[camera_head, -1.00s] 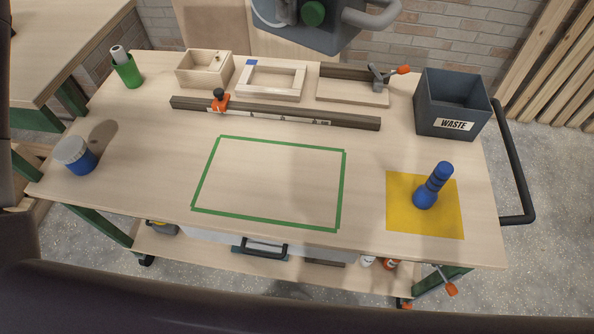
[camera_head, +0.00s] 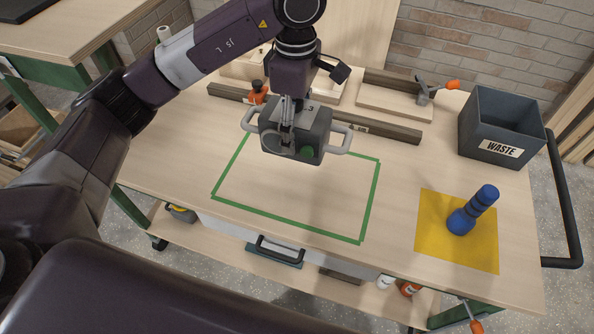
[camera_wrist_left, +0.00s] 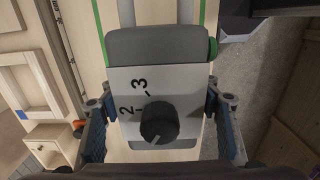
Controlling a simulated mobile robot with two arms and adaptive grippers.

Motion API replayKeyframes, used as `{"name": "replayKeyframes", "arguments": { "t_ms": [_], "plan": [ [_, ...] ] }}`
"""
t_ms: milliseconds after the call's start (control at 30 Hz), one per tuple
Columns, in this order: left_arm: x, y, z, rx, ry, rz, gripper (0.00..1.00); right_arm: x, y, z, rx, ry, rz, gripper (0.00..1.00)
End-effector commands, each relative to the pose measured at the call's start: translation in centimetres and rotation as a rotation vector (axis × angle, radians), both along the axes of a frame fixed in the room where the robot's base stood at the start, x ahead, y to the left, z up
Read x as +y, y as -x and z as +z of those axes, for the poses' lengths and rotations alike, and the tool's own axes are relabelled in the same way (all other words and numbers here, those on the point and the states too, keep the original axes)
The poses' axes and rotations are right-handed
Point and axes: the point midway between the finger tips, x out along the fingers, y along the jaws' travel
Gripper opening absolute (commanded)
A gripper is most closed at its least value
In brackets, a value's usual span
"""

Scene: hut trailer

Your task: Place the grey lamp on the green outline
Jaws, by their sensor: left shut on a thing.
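The grey lamp (camera_head: 318,126) is a dark grey box with side handles and a green knob. My left gripper (camera_head: 287,122) is shut on it from above. In the head view the lamp covers the upper part of the green outline (camera_head: 285,220); it seems held above the table, but its height is unclear. In the left wrist view the lamp (camera_wrist_left: 160,46) lies between the blue-padded fingers of my left gripper (camera_wrist_left: 160,125), its black dial facing the camera. Pieces of green outline (camera_wrist_left: 97,15) show beyond it. My right gripper is not in view.
A wooden rail (camera_head: 395,131) with an orange clamp runs behind the outline. The tabletop inside the outline's front part is bare.

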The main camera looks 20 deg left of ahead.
Motion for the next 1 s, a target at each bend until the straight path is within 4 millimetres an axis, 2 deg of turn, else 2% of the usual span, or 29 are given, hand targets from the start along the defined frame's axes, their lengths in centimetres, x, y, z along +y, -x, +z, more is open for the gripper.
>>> {"name": "replayKeyframes", "arguments": {
  "t_ms": [200, 400, 667, 900, 1000],
  "plan": [
    [0.0, 0.1, -5.6, 0.005, 0.000, -0.001, 0.20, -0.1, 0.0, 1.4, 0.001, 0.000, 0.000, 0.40],
    [0.0, 0.0, -9.4, 0.001, 0.001, -0.002, 0.20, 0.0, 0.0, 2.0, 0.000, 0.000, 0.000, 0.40],
    [-0.1, 0.0, -11.3, 0.001, 0.001, -0.001, 0.20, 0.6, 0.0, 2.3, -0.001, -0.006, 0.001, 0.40],
    [-0.1, 0.0, -14.5, 0.000, 0.001, -0.001, 0.20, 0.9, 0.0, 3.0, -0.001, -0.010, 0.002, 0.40],
    [-0.1, -0.1, -14.8, -0.003, 0.001, -0.002, 0.20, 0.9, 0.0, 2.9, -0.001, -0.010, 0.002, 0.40]
  ]
}}
